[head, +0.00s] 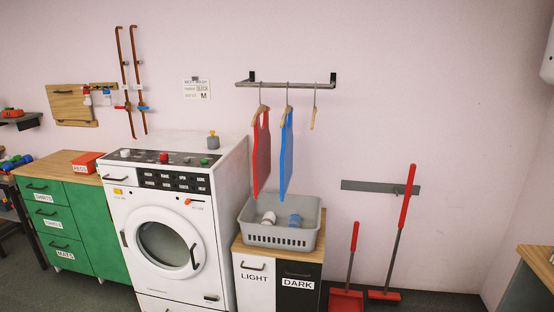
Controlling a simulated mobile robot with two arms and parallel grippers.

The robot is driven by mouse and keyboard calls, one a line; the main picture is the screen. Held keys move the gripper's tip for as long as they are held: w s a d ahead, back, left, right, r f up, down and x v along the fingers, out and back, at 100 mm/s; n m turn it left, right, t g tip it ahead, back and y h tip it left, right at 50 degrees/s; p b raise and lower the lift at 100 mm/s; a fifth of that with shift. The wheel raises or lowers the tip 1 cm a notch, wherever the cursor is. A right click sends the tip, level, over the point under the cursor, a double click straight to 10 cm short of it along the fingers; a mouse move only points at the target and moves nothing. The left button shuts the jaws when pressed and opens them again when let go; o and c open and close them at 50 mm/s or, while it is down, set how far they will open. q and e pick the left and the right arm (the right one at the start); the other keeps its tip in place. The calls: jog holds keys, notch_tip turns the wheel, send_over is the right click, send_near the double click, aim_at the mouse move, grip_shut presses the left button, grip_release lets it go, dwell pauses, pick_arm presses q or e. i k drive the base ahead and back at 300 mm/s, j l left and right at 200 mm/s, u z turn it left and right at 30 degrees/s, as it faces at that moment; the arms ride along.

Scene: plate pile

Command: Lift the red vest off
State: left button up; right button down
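The red vest (262,155) hangs on a wooden hanger from a metal rail (300,85) on the wall. It hangs at the left of the rail, seen nearly edge-on. A blue vest (286,155) hangs on another hanger just to its right, apart from it. A bare wooden hanger (313,118) hangs further right. Neither of my grippers is in view.
A grey basket (266,238) with a few items stands below the vests on a cabinet marked LIGHT and DARK (255,285). A white washing machine (225,190) stands to the left. A red broom (405,205) and dustpan (346,300) stand at right.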

aim_at(261, 152)
jog(key=i+z, duration=0.25)
jog(key=i+j+z, duration=0.1)
jog(key=j, duration=0.2)
jog(key=i+j+z, duration=0.25)
jog(key=j, duration=0.45)
jog(key=i+j+z, duration=0.25)
jog(key=j, duration=0.45)
jog(key=i+j+z, duration=0.1)
jog(key=j, duration=0.3)
jog(key=i, duration=0.1)
